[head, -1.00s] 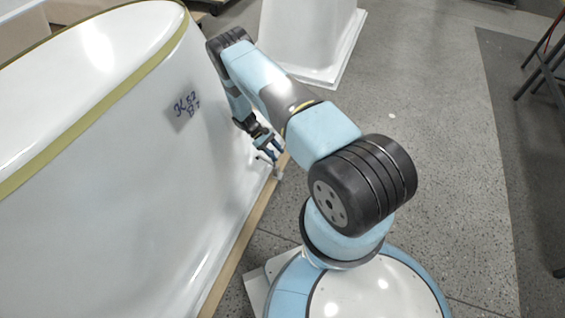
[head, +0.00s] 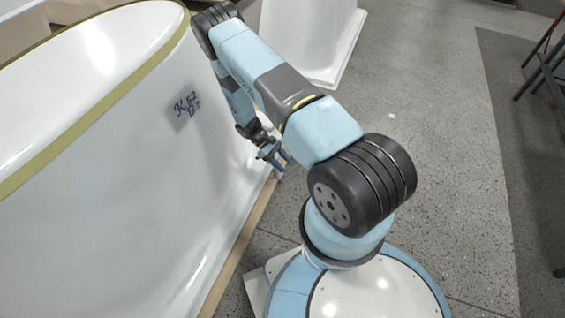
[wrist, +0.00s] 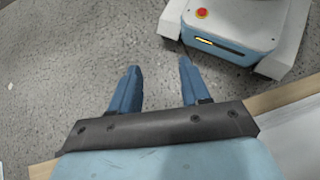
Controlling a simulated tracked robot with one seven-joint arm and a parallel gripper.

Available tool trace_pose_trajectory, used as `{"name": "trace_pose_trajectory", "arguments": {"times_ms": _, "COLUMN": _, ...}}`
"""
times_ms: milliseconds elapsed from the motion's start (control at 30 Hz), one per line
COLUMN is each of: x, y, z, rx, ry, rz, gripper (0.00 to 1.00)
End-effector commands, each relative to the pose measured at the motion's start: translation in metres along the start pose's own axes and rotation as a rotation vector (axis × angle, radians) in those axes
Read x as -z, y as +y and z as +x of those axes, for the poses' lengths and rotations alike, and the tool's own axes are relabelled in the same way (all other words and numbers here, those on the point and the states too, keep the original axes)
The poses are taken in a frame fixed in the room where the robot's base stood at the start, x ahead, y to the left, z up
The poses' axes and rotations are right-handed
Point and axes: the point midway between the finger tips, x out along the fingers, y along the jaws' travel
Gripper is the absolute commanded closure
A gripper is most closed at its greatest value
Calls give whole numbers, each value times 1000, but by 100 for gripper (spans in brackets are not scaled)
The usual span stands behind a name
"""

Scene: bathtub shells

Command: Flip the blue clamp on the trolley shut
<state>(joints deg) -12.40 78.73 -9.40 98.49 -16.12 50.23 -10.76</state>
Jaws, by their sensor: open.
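The wooden edge (wrist: 288,95) also shows there, behind the fingers. I cannot make out the blue clamp in either view; my arm and gripper cover part of the trolley edge.
A large white tub shell (head: 110,190) with handwritten marks fills the left. Another white shell (head: 318,40) stands at the back. A dark stand (head: 548,75) is at the right edge. Speckled grey floor (head: 440,150) is open to the right.

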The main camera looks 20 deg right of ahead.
Motion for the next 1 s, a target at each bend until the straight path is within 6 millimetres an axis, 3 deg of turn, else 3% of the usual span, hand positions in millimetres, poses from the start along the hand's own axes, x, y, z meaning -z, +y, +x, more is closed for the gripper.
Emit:
{"name": "trace_pose_trajectory", "arguments": {"times_ms": 67, "x": 0, "y": 0, "z": 0, "rx": 0, "ry": 0, "rz": 0, "gripper": 54}}
{"name": "trace_pose_trajectory", "arguments": {"times_ms": 267, "x": 2, "y": 1, "z": 8, "rx": 34, "ry": 42, "rz": 37, "gripper": 73}}
{"name": "trace_pose_trajectory", "arguments": {"times_ms": 533, "x": 17, "y": 2, "z": 35, "rx": 240, "ry": 288, "rz": 289, "gripper": 99}}
{"name": "trace_pose_trajectory", "arguments": {"times_ms": 767, "x": 29, "y": 10, "z": 37, "rx": 447, "ry": 509, "rz": 577, "gripper": 100}}
{"name": "trace_pose_trajectory", "arguments": {"times_ms": 1000, "x": 29, "y": 35, "z": 23, "rx": 670, "ry": 716, "rz": 908, "gripper": 100}}
